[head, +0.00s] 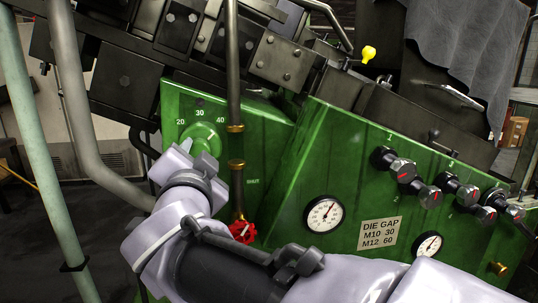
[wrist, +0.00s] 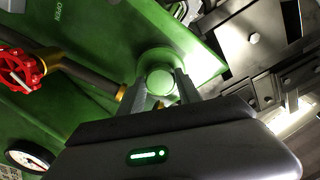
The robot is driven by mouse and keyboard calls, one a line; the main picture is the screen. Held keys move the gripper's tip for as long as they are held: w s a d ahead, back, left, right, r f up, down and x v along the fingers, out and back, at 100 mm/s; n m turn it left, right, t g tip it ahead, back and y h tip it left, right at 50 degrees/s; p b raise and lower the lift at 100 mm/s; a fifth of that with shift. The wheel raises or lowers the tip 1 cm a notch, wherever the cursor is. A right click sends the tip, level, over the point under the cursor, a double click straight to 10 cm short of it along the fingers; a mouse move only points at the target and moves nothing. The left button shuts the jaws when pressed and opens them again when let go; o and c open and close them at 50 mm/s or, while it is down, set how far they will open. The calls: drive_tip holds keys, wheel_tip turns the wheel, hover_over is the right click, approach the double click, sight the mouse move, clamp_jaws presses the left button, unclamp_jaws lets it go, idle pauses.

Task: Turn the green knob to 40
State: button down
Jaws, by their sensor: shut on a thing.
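The green knob (head: 204,135) sits on the green machine panel (head: 268,120), below a dial scale (head: 200,114) marked 20, 30 and 40. My gripper (head: 190,158) reaches up to the knob from below. In the wrist view the round green knob (wrist: 160,82) lies between the two grey fingers of my gripper (wrist: 158,90), which are shut on it. My wrist and fingers hide the lower part of the knob in the head view. I cannot tell which number the knob points at.
A dark vertical pipe with brass fittings (head: 236,165) and a red valve wheel (head: 242,232) stand close right of the knob. Gauges (head: 325,214), a "DIE GAP M10 30, M12 60" plate (head: 380,233) and black knobs (head: 402,170) are further right. A grey pipe (head: 75,100) stands left.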

drive_tip(key=c, duration=0.8)
unclamp_jaws()
drive_tip(key=shift+c, duration=0.2)
drive_tip(key=p+v, duration=0.4)
drive_tip(key=v, duration=1.3)
drive_tip(key=shift+s+d, duration=0.15)
